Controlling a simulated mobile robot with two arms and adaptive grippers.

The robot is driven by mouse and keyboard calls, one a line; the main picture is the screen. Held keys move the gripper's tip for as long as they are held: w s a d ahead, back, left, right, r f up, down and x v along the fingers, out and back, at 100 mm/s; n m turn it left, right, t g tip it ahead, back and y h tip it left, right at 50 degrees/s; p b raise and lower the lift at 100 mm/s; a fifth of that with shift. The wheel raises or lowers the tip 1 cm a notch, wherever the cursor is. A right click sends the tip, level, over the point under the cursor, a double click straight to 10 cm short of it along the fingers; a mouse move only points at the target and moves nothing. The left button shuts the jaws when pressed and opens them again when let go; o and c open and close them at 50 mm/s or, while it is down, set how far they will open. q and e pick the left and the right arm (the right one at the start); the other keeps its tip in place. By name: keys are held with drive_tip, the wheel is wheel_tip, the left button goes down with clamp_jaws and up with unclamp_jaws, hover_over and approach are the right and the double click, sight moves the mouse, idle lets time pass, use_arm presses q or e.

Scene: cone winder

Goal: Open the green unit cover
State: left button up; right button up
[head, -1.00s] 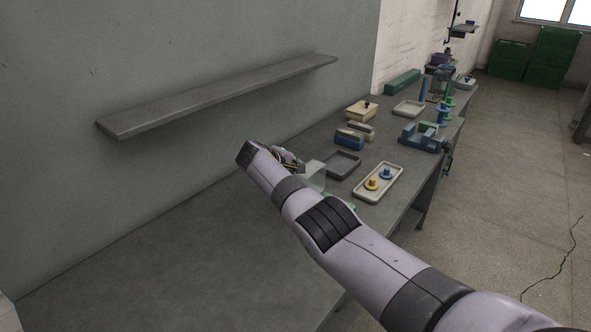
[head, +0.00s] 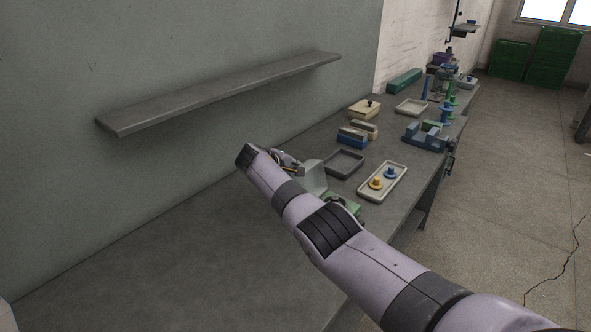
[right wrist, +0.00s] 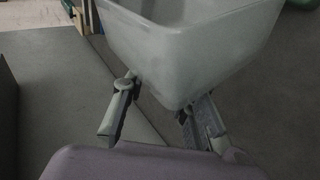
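A translucent, pale cover (head: 313,178) stands by the green unit (head: 346,203), beside my right gripper (head: 288,160) in the head view. My forearm hides much of the unit, and its hinge is not clear. In the right wrist view the cover (right wrist: 185,45) fills the upper middle as a tilted, box-like shell. Its lower corner is close to the two fingers of my right gripper (right wrist: 160,98), which are spread apart. I cannot tell whether they touch it. My left gripper is not in view.
A grey tray (head: 344,163) and a cream tray (head: 401,170) with a yellow spool (head: 376,183) and a blue spool (head: 390,173) lie beyond the unit. Blue fixtures (head: 425,137) stand farther along. The near bench is clear; a shelf (head: 220,93) juts from the wall.

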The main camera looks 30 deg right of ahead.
drive_tip(key=shift+o, duration=1.3)
drive_tip(key=shift+d, duration=0.1)
drive_tip(key=shift+r, duration=0.2)
drive_tip(key=shift+r, duration=0.1)
drive_tip(key=v, duration=1.2)
